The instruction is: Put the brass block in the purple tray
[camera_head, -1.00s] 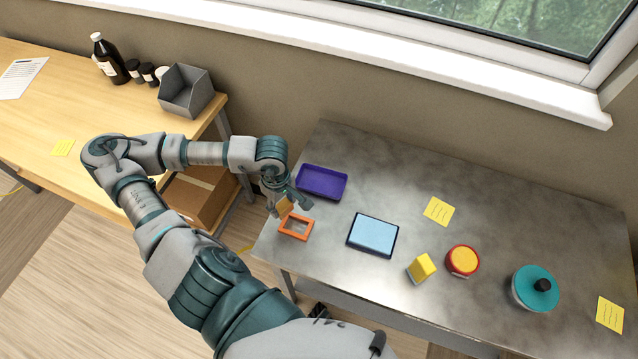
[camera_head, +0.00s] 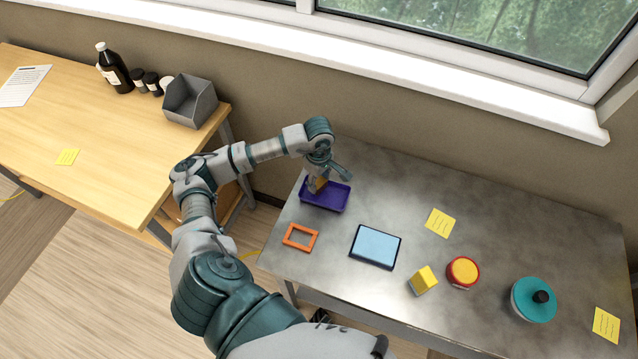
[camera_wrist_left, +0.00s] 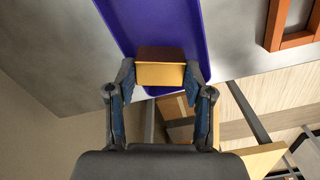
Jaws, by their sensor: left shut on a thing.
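The brass block (camera_wrist_left: 162,72) is held between the two fingers of my left gripper (camera_wrist_left: 162,80), which is shut on it in the left wrist view. In the head view the block (camera_head: 317,184) shows small and partly hidden by the left gripper (camera_head: 324,178). The purple tray (camera_head: 327,205) lies on the grey metal table, and the gripper and block are over its left part. In the left wrist view the tray (camera_wrist_left: 150,22) shows behind the block. I cannot tell whether the block touches the tray floor. My right gripper is not in view.
An orange frame (camera_head: 300,237) lies in front of the tray. A blue pad (camera_head: 375,247), a yellow block (camera_head: 423,281), a red and yellow round thing (camera_head: 462,272) and a teal-lidded pot (camera_head: 534,300) stand to the right. A wooden table (camera_head: 100,150) is at left.

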